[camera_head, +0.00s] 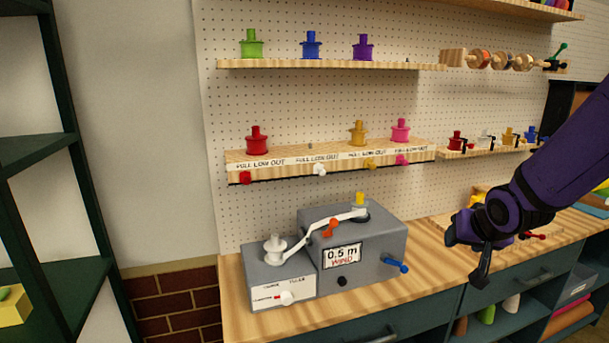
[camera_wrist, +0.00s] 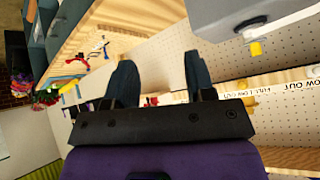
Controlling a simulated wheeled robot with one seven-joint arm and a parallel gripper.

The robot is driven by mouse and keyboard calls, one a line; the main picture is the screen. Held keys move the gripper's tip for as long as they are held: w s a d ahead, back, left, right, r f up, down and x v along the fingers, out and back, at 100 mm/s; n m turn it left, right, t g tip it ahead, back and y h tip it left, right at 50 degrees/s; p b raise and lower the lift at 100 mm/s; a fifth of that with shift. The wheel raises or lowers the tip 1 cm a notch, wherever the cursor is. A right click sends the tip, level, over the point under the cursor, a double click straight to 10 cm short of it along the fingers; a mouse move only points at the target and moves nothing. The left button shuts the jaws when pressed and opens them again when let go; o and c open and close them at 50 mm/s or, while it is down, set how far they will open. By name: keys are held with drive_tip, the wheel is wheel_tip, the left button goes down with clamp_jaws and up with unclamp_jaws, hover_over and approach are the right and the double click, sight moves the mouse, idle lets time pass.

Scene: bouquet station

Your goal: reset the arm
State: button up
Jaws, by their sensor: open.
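My gripper (camera_head: 484,262) hangs at the end of my purple arm on the right of the head view, over the front right part of the wooden bench. In the wrist view my gripper (camera_wrist: 158,85) shows two dark fingers spread apart, with nothing between them. The grey winding machine (camera_head: 370,236) stands on the bench to the left of my gripper, apart from it.
A lower shelf (camera_head: 290,150) holds red, yellow and pink spools; an upper shelf (camera_head: 340,65) holds green, blue and purple ones. A small shelf (camera_head: 490,150) with several coloured items is behind my arm. A dark green rack (camera_head: 40,150) stands at left. Bare bench (camera_head: 440,265) lies between machine and gripper.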

drive_tip(key=s+a+r+n+g, duration=0.1)
drive_tip(key=s+r, duration=0.6)
drive_tip(key=s, duration=0.4)
drive_tip(key=s+a+r+n+g, duration=0.1)
drive_tip(key=s+r, duration=0.6)
drive_tip(key=s, duration=0.5)
drive_tip(key=shift+s+a+r+n+g, duration=0.3)
drive_tip(key=shift+a+n+g, duration=0.1)
